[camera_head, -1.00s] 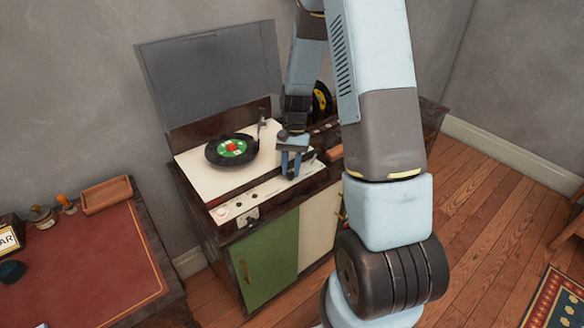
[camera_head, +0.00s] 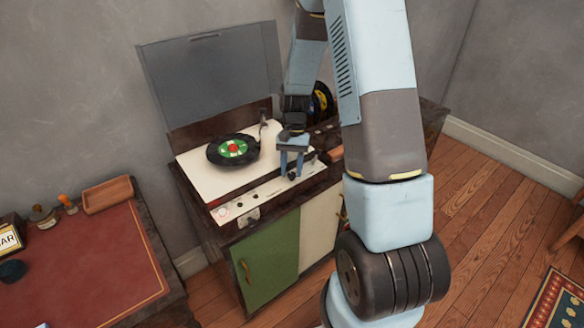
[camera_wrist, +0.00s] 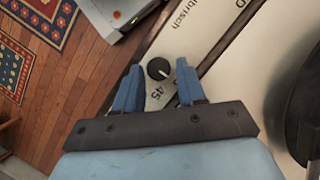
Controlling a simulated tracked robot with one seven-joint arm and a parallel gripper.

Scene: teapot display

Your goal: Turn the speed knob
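The speed knob (camera_wrist: 158,68) is a small round black knob with a white pointer line, on the cream front panel of the record player (camera_head: 190,163). In the wrist view its line points down and right, and the number 45 is printed just below it. My gripper (camera_head: 292,167) is open over the panel's right end. In the wrist view its blue fingers stand on either side of the knob, with a gap on each side. In the head view the knob shows dark near the fingertips. I cannot tell how high the tips are above the panel.
A black record with a green label (camera_head: 233,149) lies on the turntable, and the grey lid (camera_head: 210,75) stands open behind. More knobs and a switch (camera_head: 249,214) are at the panel's left. A red-topped desk (camera_head: 85,265) is at the left.

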